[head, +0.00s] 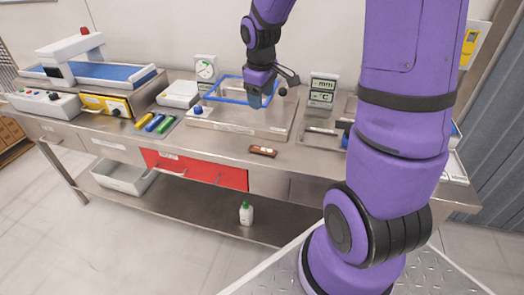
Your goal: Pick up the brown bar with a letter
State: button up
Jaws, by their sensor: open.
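The brown bar (262,151) lies flat near the front edge of the metal bench, above the red drawer's right end. It has pale marks on top, too small to read as a letter. My gripper (262,97) hangs from the purple arm above the blue-framed square on the raised plate, behind and above the bar. It is open and apart from the bar. Its fingertips are small and dark in this view, and nothing shows between them.
The metal bench (215,143) has free room around the bar. Yellow, blue and green cylinders (155,122) lie to the left. The raised plate (270,126) with the blue frame (212,95) is behind the bar. A display unit (322,91) stands right. A white bottle (246,213) is on the lower shelf.

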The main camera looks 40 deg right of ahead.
jog(key=n+g+y, duration=0.1)
jog(key=n, duration=0.1)
send_over(265, 149)
notch_tip(265, 149, down, 12)
jog(key=shift+s+f, duration=0.15)
jog(key=shift+f, duration=5.6)
jog(key=shift+c, duration=0.5)
jog(key=c, duration=0.9)
